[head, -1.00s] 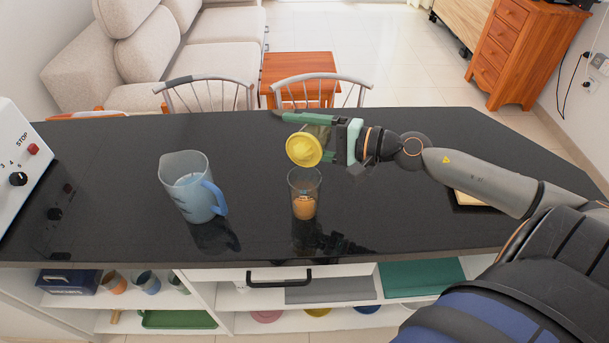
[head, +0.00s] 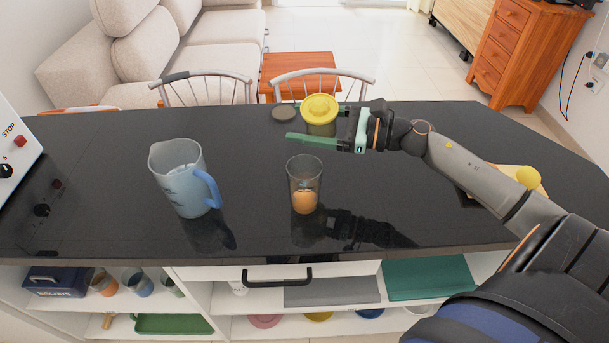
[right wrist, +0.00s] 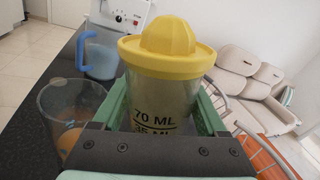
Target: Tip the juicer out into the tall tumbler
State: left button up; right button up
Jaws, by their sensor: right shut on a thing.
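The juicer (head: 320,108) has a yellow reamer top on a clear measuring cup. It is upright, held above the dark counter behind the tumbler. In the right wrist view the juicer (right wrist: 163,88) shows "70 ML" on its cup, and no juice is plain to see inside. My right gripper (head: 318,128) is shut on the juicer's clear cup, with a green finger on either side. My left gripper is out of view.
A blue jug (head: 180,180) stands left of the tumbler. A dark round disc (head: 284,114) lies behind, beside the juicer. A board (head: 508,176) with a yellow fruit (head: 528,177) lies at right, partly behind my arm. A white appliance (head: 14,150) stands far left.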

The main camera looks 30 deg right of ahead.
aim_at(308, 133)
jog(key=f+b, duration=0.1)
jog(key=f+m, duration=0.1)
jog(key=d+f+m+b, duration=0.1)
jog(key=shift+w+f+b, duration=0.2)
jog(key=shift+w+b, duration=0.15)
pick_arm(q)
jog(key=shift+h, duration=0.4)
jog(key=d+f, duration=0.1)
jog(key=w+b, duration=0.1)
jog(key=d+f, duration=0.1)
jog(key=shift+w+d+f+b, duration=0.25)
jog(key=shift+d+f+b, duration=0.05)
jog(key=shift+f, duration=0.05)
pick_arm(e)
jog(key=shift+w+d+f+m, duration=0.1)
jog(key=shift+f+m, duration=0.15)
jog(key=shift+f, duration=0.3)
jog(key=shift+w+d+f+m, duration=0.1)
jog(key=shift+f+m, duration=0.15)
jog(key=shift+f, duration=0.25)
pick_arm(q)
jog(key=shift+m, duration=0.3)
pick_arm(e)
jog(key=shift+s, duration=0.1)
